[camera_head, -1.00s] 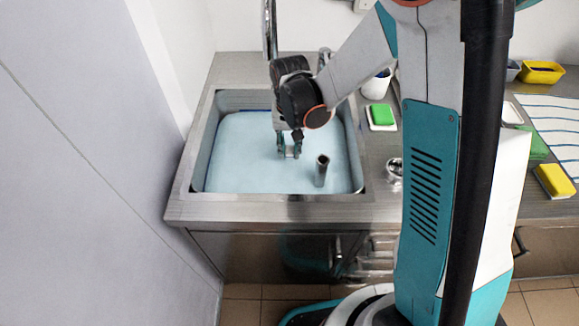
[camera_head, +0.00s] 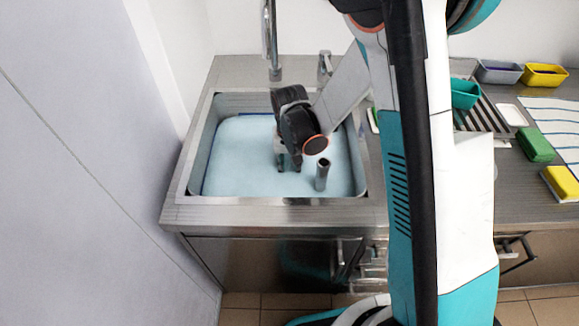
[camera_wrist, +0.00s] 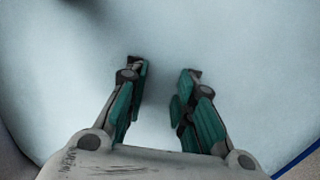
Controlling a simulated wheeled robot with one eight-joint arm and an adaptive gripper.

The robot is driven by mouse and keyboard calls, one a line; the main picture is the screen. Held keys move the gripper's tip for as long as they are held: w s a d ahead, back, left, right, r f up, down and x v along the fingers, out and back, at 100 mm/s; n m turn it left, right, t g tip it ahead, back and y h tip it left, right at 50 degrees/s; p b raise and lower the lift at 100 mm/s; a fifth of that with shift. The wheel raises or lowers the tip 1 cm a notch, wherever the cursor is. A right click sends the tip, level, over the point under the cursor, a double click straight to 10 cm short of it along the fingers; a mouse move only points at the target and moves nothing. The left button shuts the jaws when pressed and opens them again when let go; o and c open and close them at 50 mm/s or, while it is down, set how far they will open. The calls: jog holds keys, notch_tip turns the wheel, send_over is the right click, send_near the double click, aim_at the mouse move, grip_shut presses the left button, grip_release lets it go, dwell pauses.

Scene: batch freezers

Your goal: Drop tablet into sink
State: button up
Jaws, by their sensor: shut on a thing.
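The sink (camera_head: 178,170) is a steel basin set in the counter, filled with pale blue water (camera_head: 235,160). My gripper (camera_head: 288,166) points down inside the basin, its fingertips at or just under the water surface. The tablet itself is hard to make out, with only pale water visible between and around the fingers.
A dark standpipe (camera_head: 322,174) rises from the water just right of my gripper. A faucet (camera_head: 270,45) stands behind the basin. Green sponge (camera_head: 535,145), yellow sponge (camera_head: 560,184), striped cloth (camera_head: 550,118) and small tubs lie at right. A wall panel (camera_head: 90,150) borders the left.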

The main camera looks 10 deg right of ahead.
jog(key=shift+f+b, duration=0.45)
jog(key=shift+f, duration=0.15)
jog(key=o, duration=0.9)
jog(key=shift+r, duration=0.1)
jog(key=shift+r+p, duration=0.6)
jog(key=shift+p, duration=0.05)
notch_tip(320, 180, up, 12)
jog(key=p, duration=0.5)
notch_tip(320, 180, up, 12)
jog(key=t, duration=0.3)
send_over(290, 169)
jog(key=s+d, duration=0.4)
jog(key=s, duration=0.2)
jog(key=s+d+r+n+t, duration=0.1)
jog(key=s+d+r+t, duration=0.1)
jog(key=s, duration=0.4)
jog(key=s+d+r+n+t, duration=0.1)
jog(key=s+d+r+t, duration=0.1)
jog(key=s, duration=0.4)
jog(key=shift+d+r, duration=0.6)
jog(key=shift+r, duration=0.7)
jog(key=shift+s, duration=0.1)
